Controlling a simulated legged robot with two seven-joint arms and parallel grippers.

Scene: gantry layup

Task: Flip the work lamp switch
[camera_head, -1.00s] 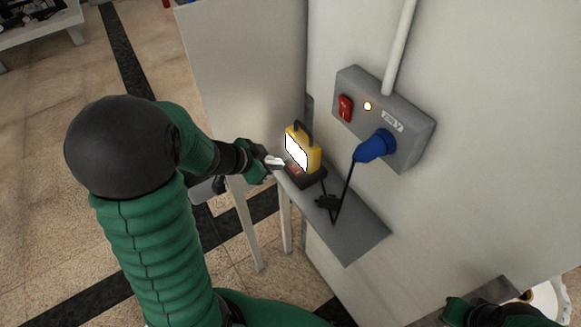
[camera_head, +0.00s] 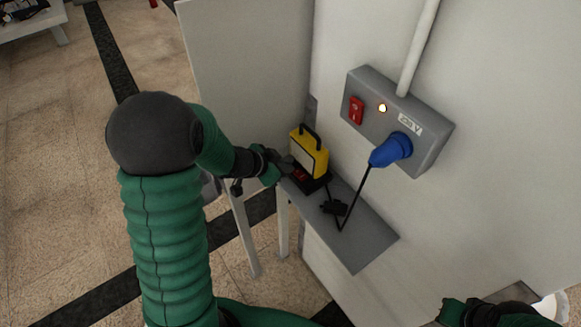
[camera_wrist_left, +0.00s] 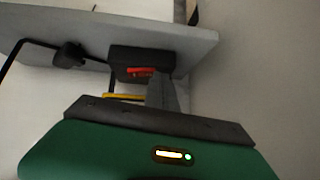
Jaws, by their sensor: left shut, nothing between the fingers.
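The yellow work lamp (camera_head: 310,157) stands on a grey shelf (camera_head: 365,236) against the wall, and its face is dark. Its red switch (camera_head: 299,175) is on the black base, and the switch also shows in the left wrist view (camera_wrist_left: 140,72). My left gripper (camera_head: 285,164) is shut and empty, close beside the lamp's left side. In the left wrist view its grey fingers (camera_wrist_left: 162,92) are just below and right of the switch; I cannot tell whether they touch the base. My right gripper is at the bottom right edge of the head view, its fingers not clearly visible.
A grey socket box (camera_head: 428,121) on the wall has a red switch (camera_head: 356,110), a lit indicator (camera_head: 382,108) and a blue plug (camera_head: 391,150). A black cable (camera_head: 355,203) runs from the plug to the shelf. A panel (camera_head: 245,75) stands behind the lamp.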

